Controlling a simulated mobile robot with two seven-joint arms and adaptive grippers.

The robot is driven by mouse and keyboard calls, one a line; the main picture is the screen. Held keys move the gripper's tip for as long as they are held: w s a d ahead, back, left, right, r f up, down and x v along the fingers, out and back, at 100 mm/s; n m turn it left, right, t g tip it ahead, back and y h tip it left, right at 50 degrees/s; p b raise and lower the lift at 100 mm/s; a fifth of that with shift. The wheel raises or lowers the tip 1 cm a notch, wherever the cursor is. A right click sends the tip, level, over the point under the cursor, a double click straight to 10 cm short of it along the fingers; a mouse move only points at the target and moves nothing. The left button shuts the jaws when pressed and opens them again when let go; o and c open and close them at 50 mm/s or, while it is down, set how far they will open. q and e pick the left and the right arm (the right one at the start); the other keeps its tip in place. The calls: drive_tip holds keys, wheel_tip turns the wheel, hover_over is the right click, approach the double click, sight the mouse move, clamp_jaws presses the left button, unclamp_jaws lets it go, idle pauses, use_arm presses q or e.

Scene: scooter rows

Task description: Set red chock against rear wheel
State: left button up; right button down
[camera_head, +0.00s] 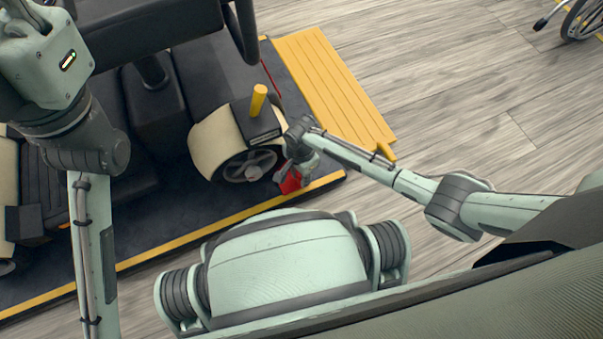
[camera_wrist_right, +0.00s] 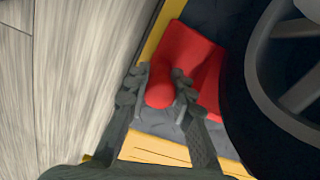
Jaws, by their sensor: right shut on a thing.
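The red chock (camera_head: 289,181) is on the dark mat beside the scooter's rear wheel (camera_head: 250,165). My right gripper (camera_head: 301,170) reaches down over it. In the right wrist view, my right gripper (camera_wrist_right: 161,85) has its two fingers around the rounded red grip of the chock (camera_wrist_right: 191,50). The chock's right side lies close beside the dark tyre (camera_wrist_right: 250,115); I cannot tell whether they touch. My left arm comes in from the left, but its gripper is out of frame.
The mat has a yellow edge strip (camera_head: 178,245) along its front. A yellow ramp (camera_head: 327,85) lies at its right. The scooter has a yellow handle (camera_head: 258,100) above its cream fender. A wheelchair wheel (camera_head: 583,18) shows at top right. Wood floor (camera_head: 450,85) beyond is clear.

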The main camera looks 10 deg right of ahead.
drive_tip(key=shift+a+p, duration=0.3)
drive_tip(key=shift+a, duration=0.2)
idle(0.3)
drive_tip(key=shift+p, duration=0.35)
idle(0.4)
drive_tip(key=c, duration=1.2)
unclamp_jaws()
drive_tip(key=shift+s+d, duration=0.1)
